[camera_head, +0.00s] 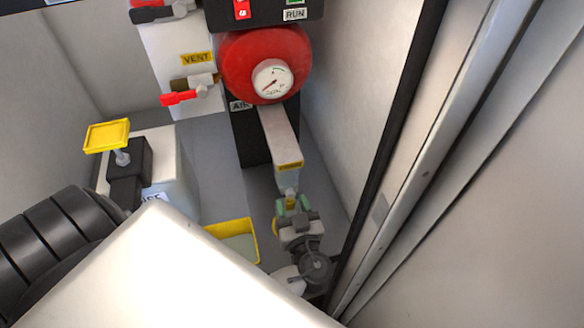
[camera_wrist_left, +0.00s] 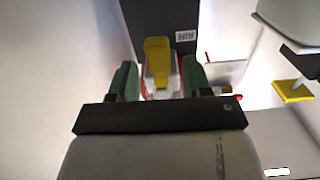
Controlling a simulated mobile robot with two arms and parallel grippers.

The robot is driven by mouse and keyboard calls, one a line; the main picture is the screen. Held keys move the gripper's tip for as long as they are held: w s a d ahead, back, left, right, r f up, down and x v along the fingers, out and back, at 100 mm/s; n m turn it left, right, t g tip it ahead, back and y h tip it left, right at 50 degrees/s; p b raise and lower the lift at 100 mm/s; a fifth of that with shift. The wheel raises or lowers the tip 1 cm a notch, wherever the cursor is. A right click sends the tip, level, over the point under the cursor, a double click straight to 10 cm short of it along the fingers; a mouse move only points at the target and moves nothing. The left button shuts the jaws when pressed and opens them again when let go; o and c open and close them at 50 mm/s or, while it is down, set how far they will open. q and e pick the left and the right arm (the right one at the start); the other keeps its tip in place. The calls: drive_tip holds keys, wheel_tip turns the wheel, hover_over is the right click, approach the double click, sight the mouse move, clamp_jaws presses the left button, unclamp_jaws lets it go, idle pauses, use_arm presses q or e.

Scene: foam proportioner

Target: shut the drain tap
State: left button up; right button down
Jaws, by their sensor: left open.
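The drain tap's yellow lever (camera_wrist_left: 157,62) stands between my left gripper's fingers in the left wrist view, pointing up the picture. My left gripper (camera_head: 293,208) has green fingertips and is open around the lever. In the wrist view (camera_wrist_left: 160,82) a gap shows on each side of the lever. The tap's body is mostly hidden behind the gripper. My right gripper is not in view.
A red tank with a dial gauge (camera_head: 272,80) hangs above. A red-handled tap (camera_head: 180,97) sits by the VENT label. A yellow-rimmed tray (camera_head: 252,240) is left of the gripper. A yellow square plate (camera_head: 107,135) stands left. A wall and frame (camera_head: 395,190) run close on the right.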

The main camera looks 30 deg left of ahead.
use_arm(q)
clamp_jaws()
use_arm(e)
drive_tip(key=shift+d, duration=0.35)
